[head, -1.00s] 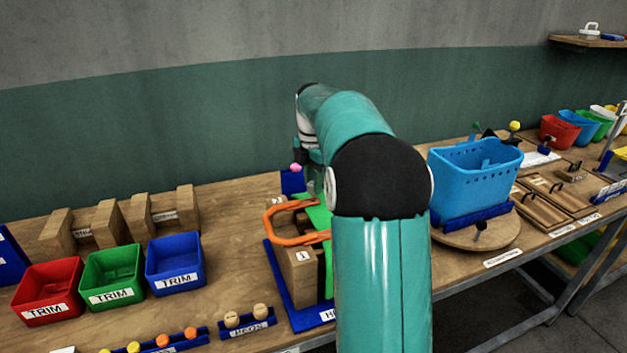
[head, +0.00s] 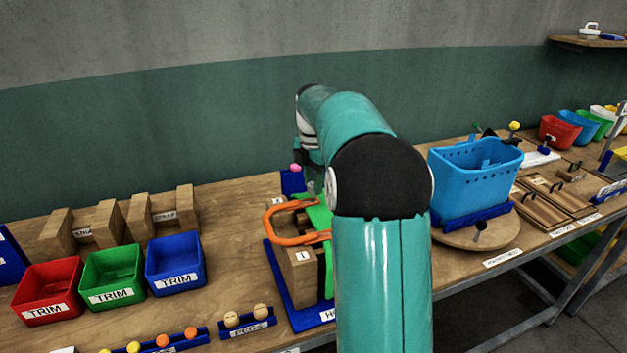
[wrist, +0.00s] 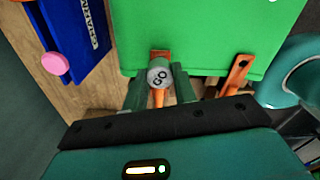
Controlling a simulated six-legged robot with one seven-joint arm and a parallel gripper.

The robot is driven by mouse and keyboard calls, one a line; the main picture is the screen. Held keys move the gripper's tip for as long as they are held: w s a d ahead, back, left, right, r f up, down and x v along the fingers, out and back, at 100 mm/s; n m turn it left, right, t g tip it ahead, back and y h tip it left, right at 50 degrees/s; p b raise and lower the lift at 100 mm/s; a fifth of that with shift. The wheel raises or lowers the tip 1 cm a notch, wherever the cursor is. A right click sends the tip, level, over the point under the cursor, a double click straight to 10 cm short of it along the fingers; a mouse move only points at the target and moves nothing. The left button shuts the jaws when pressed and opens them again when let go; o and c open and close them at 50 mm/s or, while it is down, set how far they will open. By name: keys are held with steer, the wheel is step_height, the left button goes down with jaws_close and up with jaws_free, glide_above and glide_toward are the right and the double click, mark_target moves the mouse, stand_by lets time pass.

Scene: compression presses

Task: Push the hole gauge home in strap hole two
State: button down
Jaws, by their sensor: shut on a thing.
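The hole gauge (wrist: 159,76) is a grey round piece marked GO, seen end-on in the wrist view. My gripper (wrist: 158,82) is shut on it, one dark green finger on each side. Orange strap (wrist: 233,76) shows beside the gauge and behind it, next to a green panel (wrist: 200,35). In the head view the orange strap (head: 270,226) loops around wooden blocks, one marked 1 (head: 300,272), with green material (head: 319,213) beside them. The gauge's far end and strap hole two are hidden, so I cannot tell how deep the gauge sits. My arm covers the gripper in the head view.
A blue base tray (head: 284,294) holds the blocks. A blue holder (wrist: 75,35) with a pink ball (wrist: 55,64) stands close on the left in the wrist view. A blue basket (head: 470,180) stands right of my arm. Trim bins (head: 175,265) stand left.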

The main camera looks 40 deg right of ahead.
steer(key=shift+f, duration=1.35)
steer(key=c, duration=1)
jaws_free()
steer(key=shift+c, duration=0.2)
step_height(320, 180, up, 14)
steer(key=shift+f, duration=0.1)
